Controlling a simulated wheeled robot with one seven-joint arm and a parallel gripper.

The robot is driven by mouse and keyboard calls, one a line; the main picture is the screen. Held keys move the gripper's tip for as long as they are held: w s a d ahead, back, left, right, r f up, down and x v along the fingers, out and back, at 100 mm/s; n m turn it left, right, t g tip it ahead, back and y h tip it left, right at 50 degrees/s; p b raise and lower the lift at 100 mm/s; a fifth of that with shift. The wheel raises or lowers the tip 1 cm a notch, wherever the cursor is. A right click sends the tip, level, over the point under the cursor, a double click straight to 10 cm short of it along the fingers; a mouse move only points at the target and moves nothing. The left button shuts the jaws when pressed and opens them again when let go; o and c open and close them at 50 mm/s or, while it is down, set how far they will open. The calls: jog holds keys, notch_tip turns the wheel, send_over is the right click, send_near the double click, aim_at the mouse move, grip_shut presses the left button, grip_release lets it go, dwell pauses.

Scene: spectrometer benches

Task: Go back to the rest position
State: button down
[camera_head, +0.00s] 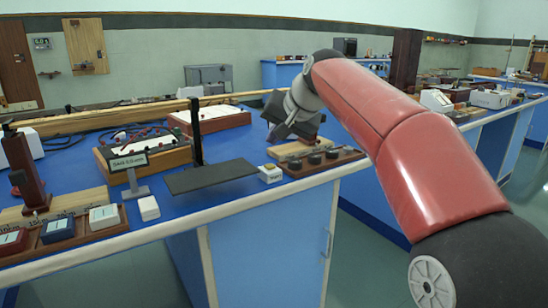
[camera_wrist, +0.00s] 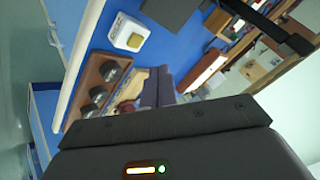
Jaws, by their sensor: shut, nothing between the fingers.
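My arm reaches in from the right side of the head view, and my gripper (camera_head: 280,130) hangs over the blue bench (camera_head: 233,148) near its right end. It is shut, with nothing held. Below and beside it is a wooden rack with dark round knobs (camera_head: 318,160). In the wrist view my gripper's dark body fills the bottom and its narrow fingers (camera_wrist: 157,88) point over the bench. The same rack (camera_wrist: 98,85) shows there at left, apart from the fingers.
A small white box with a yellow top (camera_head: 270,173) and a black plate (camera_head: 210,176) on a stand lie left of the rack. The floor (camera_head: 365,265) at front is clear.

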jog(key=s+d+f+h, duration=0.1)
jog(key=s+d+f, duration=0.4)
jog(key=s, duration=0.6)
jog(key=s+d+f+g+h, duration=0.1)
jog(key=s+d+f+h, duration=0.1)
jog(key=s+d+f, duration=0.4)
jog(key=s+d+f+n+h, duration=0.1)
jog(key=s+d+f, duration=0.4)
jog(key=s+f, duration=0.6)
jog(key=s+h, duration=0.1)
jog(key=s, duration=0.4)
jog(key=shift+d+f, duration=0.3)
jog(key=shift+d, duration=0.05)
